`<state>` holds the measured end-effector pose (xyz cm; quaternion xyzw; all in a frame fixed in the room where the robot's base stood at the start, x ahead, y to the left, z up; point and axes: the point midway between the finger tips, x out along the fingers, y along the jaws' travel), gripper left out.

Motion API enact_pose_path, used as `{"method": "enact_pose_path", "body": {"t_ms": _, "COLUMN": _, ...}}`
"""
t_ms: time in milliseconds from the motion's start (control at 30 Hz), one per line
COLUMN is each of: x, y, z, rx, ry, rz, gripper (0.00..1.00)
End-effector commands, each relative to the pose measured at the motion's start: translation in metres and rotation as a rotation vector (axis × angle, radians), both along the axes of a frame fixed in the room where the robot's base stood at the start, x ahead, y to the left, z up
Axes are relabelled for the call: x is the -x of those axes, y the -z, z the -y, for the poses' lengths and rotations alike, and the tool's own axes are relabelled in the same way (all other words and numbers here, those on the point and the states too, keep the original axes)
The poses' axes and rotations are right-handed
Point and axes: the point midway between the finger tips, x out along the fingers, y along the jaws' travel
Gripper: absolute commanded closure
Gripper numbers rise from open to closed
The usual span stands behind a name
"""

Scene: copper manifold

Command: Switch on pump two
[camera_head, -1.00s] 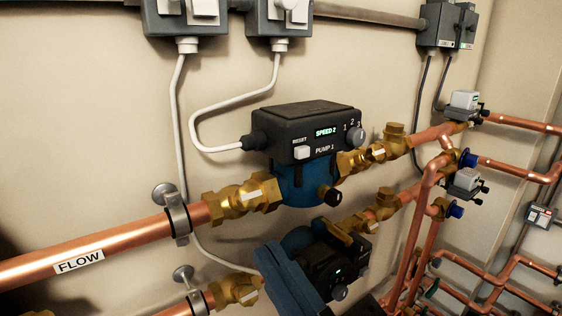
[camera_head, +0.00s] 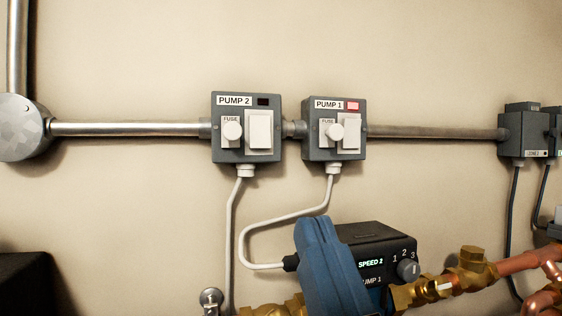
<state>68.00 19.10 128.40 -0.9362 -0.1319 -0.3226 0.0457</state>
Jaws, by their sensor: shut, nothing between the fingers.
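The PUMP 2 switch box (camera_head: 218,155) is a grey box on the wall, left of centre. It carries a white rocker switch (camera_head: 259,132), a round white fuse knob (camera_head: 232,131) and a dark, unlit indicator (camera_head: 263,101).
The PUMP 1 box (camera_head: 309,154), with a lit red indicator (camera_head: 352,106), is close on the right. A metal conduit (camera_head: 130,129) joins the boxes. White cables hang below. Pump 1 (camera_head: 375,236) shows SPEED 2. The wall above is clear.

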Motion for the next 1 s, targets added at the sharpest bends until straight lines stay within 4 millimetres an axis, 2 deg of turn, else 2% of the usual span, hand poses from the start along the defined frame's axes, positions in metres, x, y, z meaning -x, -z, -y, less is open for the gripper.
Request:
{"method": "enact_pose_path", "body": {"t_ms": 267, "x": -0.008, "y": -0.002, "z": -0.001, "rx": -0.009, "ry": 0.006, "rz": 0.001, "gripper": 1.00}}
{"method": "enact_pose_path", "body": {"t_ms": 500, "x": -0.019, "y": -0.013, "z": -0.005, "rx": -0.003, "ry": 0.000, "rz": 0.004, "gripper": 1.00}}
{"method": "enact_pose_path", "body": {"t_ms": 667, "x": -0.037, "y": -0.030, "z": -0.010, "rx": -0.001, "ry": 0.001, "rz": 0.003, "gripper": 1.00}}
{"method": "enact_pose_path", "body": {"t_ms": 900, "x": -0.072, "y": -0.063, "z": -0.020, "rx": 0.000, "ry": 0.001, "rz": 0.001, "gripper": 1.00}}
{"method": "enact_pose_path", "body": {"t_ms": 967, "x": -0.081, "y": -0.066, "z": -0.023, "rx": 0.000, "ry": 0.001, "rz": -0.001, "gripper": 1.00}}
{"method": "enact_pose_path", "body": {"t_ms": 1000, "x": -0.087, "y": -0.062, "z": -0.025, "rx": 0.003, "ry": 0.001, "rz": -0.004, "gripper": 1.00}}
